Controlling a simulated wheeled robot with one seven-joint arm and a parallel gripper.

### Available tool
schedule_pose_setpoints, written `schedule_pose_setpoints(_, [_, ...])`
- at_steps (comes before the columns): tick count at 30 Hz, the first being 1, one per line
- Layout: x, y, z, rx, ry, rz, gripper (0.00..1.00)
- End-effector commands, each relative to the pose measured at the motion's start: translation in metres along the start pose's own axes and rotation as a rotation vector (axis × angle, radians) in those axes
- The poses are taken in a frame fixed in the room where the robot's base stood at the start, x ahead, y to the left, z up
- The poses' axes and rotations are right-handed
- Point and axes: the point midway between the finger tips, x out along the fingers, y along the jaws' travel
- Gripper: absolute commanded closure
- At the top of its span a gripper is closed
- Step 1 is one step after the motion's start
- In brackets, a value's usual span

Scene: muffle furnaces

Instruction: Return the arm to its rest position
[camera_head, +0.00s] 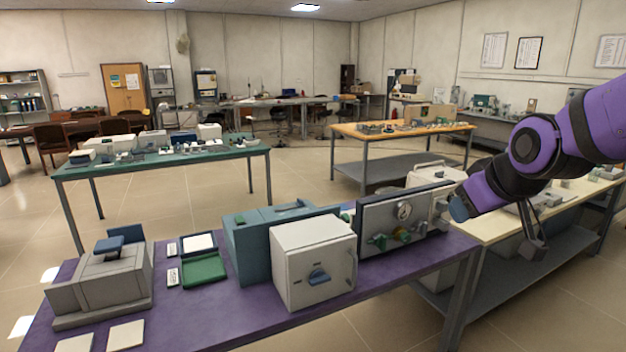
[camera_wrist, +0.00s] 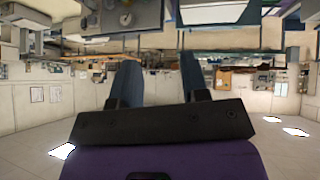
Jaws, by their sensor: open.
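My purple arm reaches in from the right edge of the head view, raised over the right end of the purple-topped table (camera_head: 220,318). My gripper (camera_head: 459,206) is at its lower left end, close to the right side of the grey panel unit (camera_head: 385,222) in the picture. Whether they touch cannot be told. In the wrist view my gripper (camera_wrist: 160,75) shows two blue-grey fingers standing well apart, with nothing between them. The wrist view looks upside down, with the room's tables and equipment along its top.
A white furnace box (camera_head: 313,262) stands on the purple table beside a teal unit (camera_head: 262,240). A grey device (camera_head: 103,282) and a green tray (camera_head: 205,270) are to the left. A cream-topped bench (camera_head: 510,232) lies below my arm. Open floor (camera_head: 300,175) separates the tables.

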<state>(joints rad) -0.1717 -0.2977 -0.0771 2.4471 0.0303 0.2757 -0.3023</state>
Motion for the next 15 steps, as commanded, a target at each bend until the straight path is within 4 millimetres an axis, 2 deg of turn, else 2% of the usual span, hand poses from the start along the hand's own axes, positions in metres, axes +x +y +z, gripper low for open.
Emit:
schedule_pose_setpoints(1, [-0.018, 0.001, 0.008, 0.030, -0.013, 0.001, 0.58])
schedule_pose_setpoints(9, [-0.093, -0.004, 0.063, 0.196, -0.139, 0.009, 0.58])
schedule_pose_setpoints(15, [-0.133, -0.013, 0.101, 0.295, -0.220, 0.032, 0.58])
